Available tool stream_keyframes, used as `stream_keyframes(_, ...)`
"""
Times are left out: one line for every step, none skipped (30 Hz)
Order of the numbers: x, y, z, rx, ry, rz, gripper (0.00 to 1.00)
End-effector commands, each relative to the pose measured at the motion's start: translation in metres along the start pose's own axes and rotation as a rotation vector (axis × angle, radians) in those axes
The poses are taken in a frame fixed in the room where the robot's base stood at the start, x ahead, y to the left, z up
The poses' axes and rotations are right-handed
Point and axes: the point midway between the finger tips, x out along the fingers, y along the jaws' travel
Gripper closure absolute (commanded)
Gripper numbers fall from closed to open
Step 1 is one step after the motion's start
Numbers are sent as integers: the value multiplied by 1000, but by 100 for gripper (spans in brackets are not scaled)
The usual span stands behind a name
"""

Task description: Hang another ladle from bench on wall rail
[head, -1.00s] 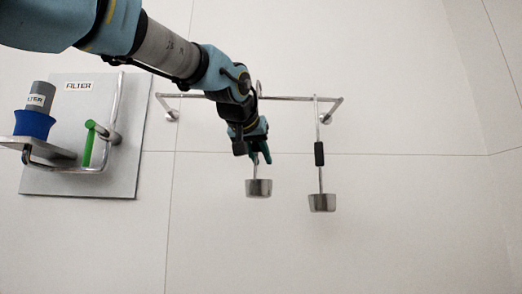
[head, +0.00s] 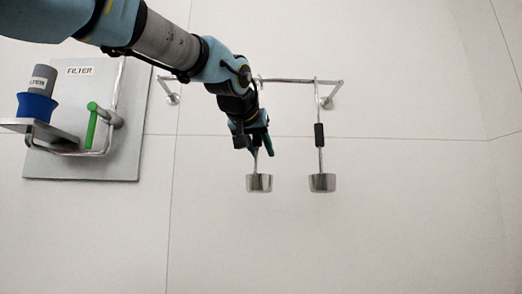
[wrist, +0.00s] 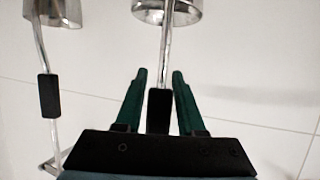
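The wall rail (head: 290,81) is a metal bar on brackets on the pale wall. One ladle (head: 320,160) with a black grip and metal cup hangs from it at the right. A second ladle (head: 259,183) hangs upright to its left, its top at the rail and its upper handle partly hidden by my arm. My gripper (head: 261,148) is at this second ladle's handle. In the wrist view, the green fingers of my gripper (wrist: 159,74) stand apart on both sides of the handle (wrist: 164,55), with gaps showing. The first ladle (wrist: 48,95) is at the left there.
A grey wall panel (head: 105,165) marked FILTER is at the left. It carries a bent metal bar, a green handle (head: 91,130) and a shelf with a blue and grey part (head: 37,100). The wall below and right of the ladles is clear. The bench is not in view.

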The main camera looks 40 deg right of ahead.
Motion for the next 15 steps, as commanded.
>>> stream_keyframes(0,0,0,0,0,0,55)
stream_keyframes(0,0,0,0,0,0,51)
stream_keyframes(0,0,0,0,0,0,47)
stream_keyframes(0,0,0,0,-1,0,44)
stream_keyframes(0,0,0,0,-1,0,40)
stream_keyframes(0,0,0,0,-1,0,38)
stream_keyframes(0,0,0,0,-1,0,38)
stream_keyframes(0,0,0,0,-1,0,38)
stream_keyframes(0,0,0,0,-1,0,38)
stream_keyframes(0,0,0,0,-1,0,38)
stream_keyframes(0,0,1,0,-1,0,38)
stream_keyframes(1,0,1,0,-3,0,38)
stream_keyframes(0,0,1,0,-3,0,38)
stream_keyframes(0,0,1,0,-2,0,38)
stream_keyframes(-3,0,1,0,-1,0,38)
